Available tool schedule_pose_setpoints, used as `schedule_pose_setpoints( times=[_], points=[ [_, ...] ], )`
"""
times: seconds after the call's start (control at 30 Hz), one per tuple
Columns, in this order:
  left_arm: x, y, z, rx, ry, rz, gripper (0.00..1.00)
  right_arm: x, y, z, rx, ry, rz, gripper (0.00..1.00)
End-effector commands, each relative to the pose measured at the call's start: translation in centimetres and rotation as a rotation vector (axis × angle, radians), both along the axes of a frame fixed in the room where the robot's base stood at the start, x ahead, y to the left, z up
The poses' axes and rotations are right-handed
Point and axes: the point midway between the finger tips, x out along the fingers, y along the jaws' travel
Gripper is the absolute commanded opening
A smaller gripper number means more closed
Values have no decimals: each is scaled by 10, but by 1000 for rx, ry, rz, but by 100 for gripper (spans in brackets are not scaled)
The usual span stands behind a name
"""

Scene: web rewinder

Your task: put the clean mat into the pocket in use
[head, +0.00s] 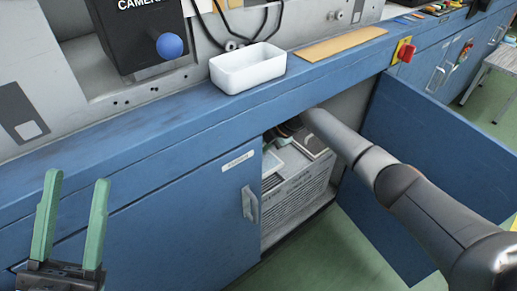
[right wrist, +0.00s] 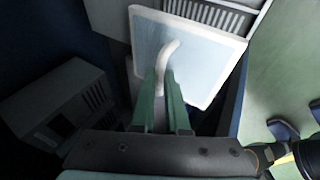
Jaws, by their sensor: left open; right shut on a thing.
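In the right wrist view my right gripper (right wrist: 163,92) is shut on the curved white handle (right wrist: 172,48) of a flat mat. The mat (right wrist: 205,62) has a pale blue-grey face and a white frame, and it is tilted. I cannot tell whether any edge of it sits in a pocket. In the head view my right arm reaches into the open blue cabinet, and its gripper is largely hidden there. Inside stands a pale slatted unit (head: 297,205) with light framed panels on top; which pocket is in use cannot be told. My left gripper (head: 72,215) is open and empty in front of the blue front.
A cabinet door (head: 425,170) stands open to the right of my right arm. A white tray (head: 248,68) and a tan board (head: 340,44) lie on the ledge above. A grey slotted box (right wrist: 58,108) is left of the mat. The green floor (head: 335,255) in front is clear.

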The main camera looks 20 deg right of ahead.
Motion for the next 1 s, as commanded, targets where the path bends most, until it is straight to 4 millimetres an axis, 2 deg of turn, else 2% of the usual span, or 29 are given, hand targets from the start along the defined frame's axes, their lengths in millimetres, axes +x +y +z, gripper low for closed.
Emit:
schedule_pose_setpoints(
  times=[0.27, 0.73, 1.0],
  points=[
    [0, -1, -10, 6, 2, 2, 50, 0, 0, -11, 0, 0, 0, 0],
    [2, -6, -51, 37, 13, 15, 50, 0, 0, -61, 1, 0, 1, 0],
    [3, -7, -56, 47, 14, 19, 50, 0, 0, -68, 1, -2, 0, 0]
  ],
)
